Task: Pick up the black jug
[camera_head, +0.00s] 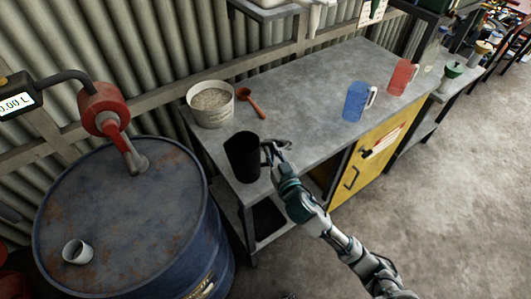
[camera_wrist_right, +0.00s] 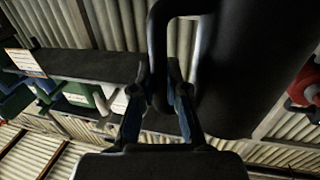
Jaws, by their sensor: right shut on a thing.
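The black jug (camera_head: 242,157) stands upright at the near left corner of the grey workbench, its handle side facing right. In the wrist view the jug (camera_wrist_right: 245,70) fills the upper right, with its handle (camera_wrist_right: 160,50) coming down between my fingers. My right gripper (camera_head: 270,150) reaches in from the lower right and is shut on the jug's handle; its two fingers (camera_wrist_right: 160,95) show on either side of it. I cannot tell whether the jug's base touches the bench. My left gripper is not in view.
On the workbench (camera_head: 300,105) are a white bucket (camera_head: 211,105), a red scoop (camera_head: 252,103), a blue jug (camera_head: 356,102) and a red jug (camera_head: 402,77). A blue drum (camera_head: 120,220) with a red pump (camera_head: 103,110) and a small white cup (camera_head: 78,252) stands left. The bench's middle is clear.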

